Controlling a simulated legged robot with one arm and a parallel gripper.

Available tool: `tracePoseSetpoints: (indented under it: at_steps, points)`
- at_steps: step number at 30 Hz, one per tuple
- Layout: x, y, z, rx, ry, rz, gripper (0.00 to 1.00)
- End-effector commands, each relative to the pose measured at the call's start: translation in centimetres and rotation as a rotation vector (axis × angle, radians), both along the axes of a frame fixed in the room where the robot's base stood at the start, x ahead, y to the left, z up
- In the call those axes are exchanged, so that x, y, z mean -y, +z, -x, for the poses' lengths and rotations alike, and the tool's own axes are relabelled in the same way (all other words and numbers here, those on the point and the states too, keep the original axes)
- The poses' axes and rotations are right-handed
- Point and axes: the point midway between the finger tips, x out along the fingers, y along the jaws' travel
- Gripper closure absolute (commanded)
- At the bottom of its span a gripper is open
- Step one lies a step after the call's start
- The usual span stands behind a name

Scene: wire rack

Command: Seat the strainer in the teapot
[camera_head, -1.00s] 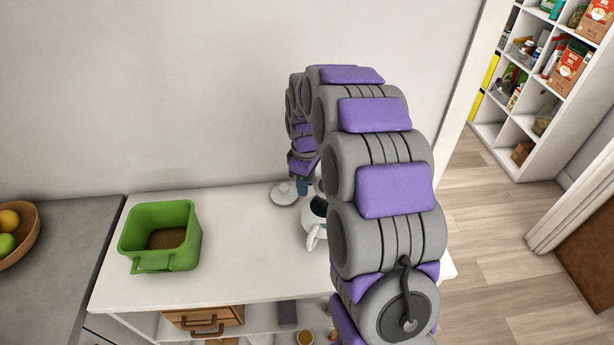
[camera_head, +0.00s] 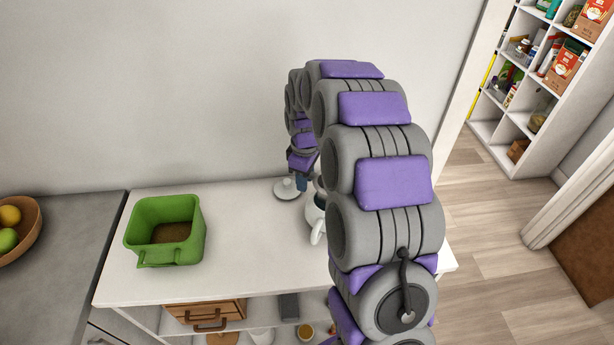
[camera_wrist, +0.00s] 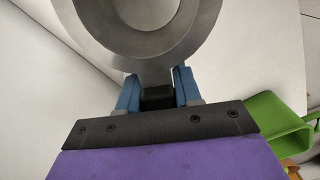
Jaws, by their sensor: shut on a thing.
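The white teapot (camera_head: 314,222) stands on the white counter, its handle toward me, partly hidden behind my arm. In the wrist view my gripper (camera_wrist: 157,92) is shut on the dark tab of the grey metal strainer (camera_wrist: 138,45), whose round rim extends beyond the fingers. The strainer fills the top of that view and the teapot cannot be seen there. Whether the strainer touches the teapot cannot be told.
A green bin (camera_head: 165,232) stands on the counter to the left; it also shows in the wrist view (camera_wrist: 274,125). A fruit bowl (camera_head: 30,225) sits on the grey counter at far left. The wall (camera_head: 150,90) is close behind. The counter between bin and lid is clear.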

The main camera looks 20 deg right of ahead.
Motion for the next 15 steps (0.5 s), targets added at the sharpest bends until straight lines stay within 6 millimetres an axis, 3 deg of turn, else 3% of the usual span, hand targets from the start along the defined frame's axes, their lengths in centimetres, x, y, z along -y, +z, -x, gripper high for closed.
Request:
tracePoseSetpoints:
  at_steps: [8,15]
  points:
    - [1.19,-0.09,0.03,0.000,-0.001,-0.008,0.96]
    - [0.81,-0.03,0.03,0.001,-0.001,-0.006,0.96]
